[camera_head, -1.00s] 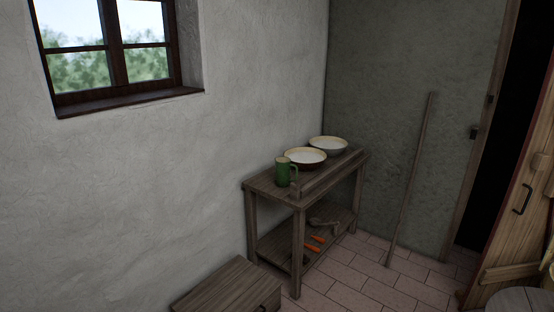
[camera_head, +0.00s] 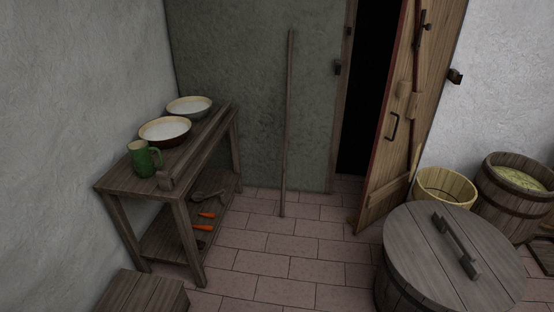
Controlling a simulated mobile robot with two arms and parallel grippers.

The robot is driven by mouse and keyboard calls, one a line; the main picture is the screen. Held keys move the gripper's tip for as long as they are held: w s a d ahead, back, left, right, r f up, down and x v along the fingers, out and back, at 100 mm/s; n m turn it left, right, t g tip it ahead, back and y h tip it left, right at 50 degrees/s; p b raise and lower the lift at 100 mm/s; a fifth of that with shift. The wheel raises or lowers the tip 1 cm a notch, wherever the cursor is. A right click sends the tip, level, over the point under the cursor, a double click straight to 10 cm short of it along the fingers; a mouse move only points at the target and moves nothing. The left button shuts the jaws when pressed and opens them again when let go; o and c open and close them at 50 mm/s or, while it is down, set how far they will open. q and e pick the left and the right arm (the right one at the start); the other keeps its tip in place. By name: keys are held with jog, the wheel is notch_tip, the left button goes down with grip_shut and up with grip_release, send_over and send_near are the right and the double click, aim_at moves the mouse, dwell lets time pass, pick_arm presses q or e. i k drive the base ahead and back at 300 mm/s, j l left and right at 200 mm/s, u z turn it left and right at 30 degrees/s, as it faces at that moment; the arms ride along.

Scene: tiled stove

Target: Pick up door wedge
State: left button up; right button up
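A small brown piece, possibly the door wedge (camera_head: 352,223), shows on the floor at the foot of the open plank door (camera_head: 408,120). It is too small and dark for me to be sure. The door stands ajar beside a dark doorway (camera_head: 368,90). Neither of my grippers is in view.
A wooden table (camera_head: 118,180) at left bears a green mug (camera_head: 145,160) and two bowls; orange-handled tools (camera_head: 204,227) lie on its shelf. A pole (camera_head: 288,120) leans on the wall. A lidded barrel (camera_head: 415,250) and tubs (camera_head: 445,188) stand right. Middle tiles (camera_head: 290,260) are clear.

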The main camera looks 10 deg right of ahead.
aim_at(351, 219)
jog(key=i+z, duration=0.5)
jog(key=z, duration=0.2)
jog(key=i+j+z, duration=0.5)
jog(key=i, duration=0.35)
jog(key=i+j+z, duration=0.15)
jog(key=i+j, duration=0.35)
jog(key=i, duration=0.05)
